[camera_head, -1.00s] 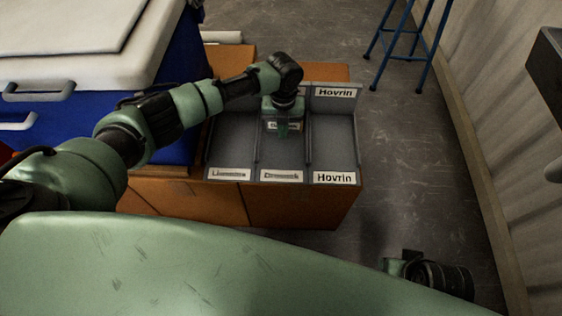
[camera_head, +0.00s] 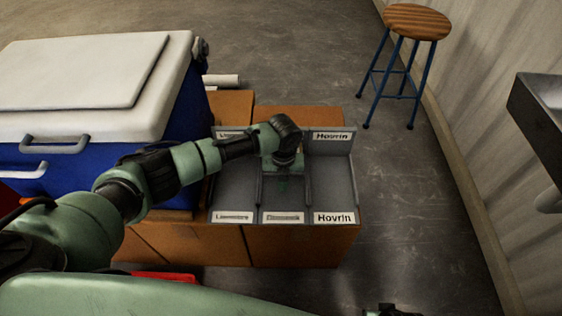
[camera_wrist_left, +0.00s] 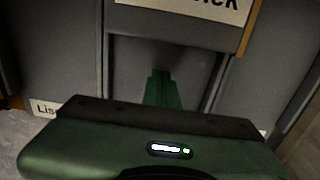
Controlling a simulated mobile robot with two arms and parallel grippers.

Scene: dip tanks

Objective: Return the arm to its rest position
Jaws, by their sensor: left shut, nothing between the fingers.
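My left arm reaches in from the left in the head view. Its gripper (camera_head: 284,184) points down over the middle compartment of a grey three-part tray (camera_head: 333,182). The fingers are together and hold nothing. I cannot tell whether the fingertips touch the tray. My right gripper does not show; only a small dark piece shows at the bottom edge of the head view.
The tray stands on an orange-brown cabinet (camera_head: 300,247), with labels including "Hovrin". A blue cooler (camera_head: 60,185) with a white lid stands at the left. A wooden-topped stool (camera_head: 416,22) and a grey wall unit (camera_head: 545,110) are at the right. Floor right of the cabinet is clear.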

